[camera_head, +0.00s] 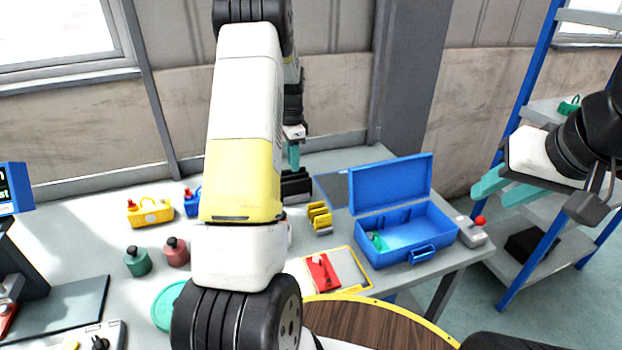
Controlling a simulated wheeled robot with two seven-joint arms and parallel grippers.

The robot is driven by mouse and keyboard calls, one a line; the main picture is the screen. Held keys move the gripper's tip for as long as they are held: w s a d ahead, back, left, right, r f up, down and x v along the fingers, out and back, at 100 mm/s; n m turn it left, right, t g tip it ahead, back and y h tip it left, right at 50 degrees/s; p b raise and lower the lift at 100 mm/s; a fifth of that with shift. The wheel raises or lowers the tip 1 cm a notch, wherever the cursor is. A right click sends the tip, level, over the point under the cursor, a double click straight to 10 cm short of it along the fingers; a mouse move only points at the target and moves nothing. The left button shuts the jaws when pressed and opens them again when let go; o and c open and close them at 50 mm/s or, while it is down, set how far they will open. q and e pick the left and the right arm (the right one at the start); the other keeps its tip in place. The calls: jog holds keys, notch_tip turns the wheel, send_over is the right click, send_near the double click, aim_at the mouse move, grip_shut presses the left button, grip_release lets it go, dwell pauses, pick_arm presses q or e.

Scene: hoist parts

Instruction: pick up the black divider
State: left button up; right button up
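A black slotted piece (297,186), which looks like the black divider, stands on the grey table behind my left forearm. The arm hides its left part. My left gripper (293,157) points down with teal fingers just above this piece, seen nearly edge-on. I cannot tell whether its fingers are apart or whether they touch the piece. My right gripper (505,188) is out to the right, away from the table top, in front of the shelf rack. Its teal fingers are apart with nothing between them.
An open blue box (440,233) holds a small green item. Beside it are yellow slotted pieces (319,217), a red part on a yellow-edged tray (323,272) and a grey box with a red button (471,231). Bottles and a yellow case (150,213) stand left.

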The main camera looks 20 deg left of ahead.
aim_at(295, 181)
pick_arm(q)
notch_tip(295, 181, down, 8)
jog(key=shift+w+f, duration=0.15)
dwell(0.3)
grip_shut()
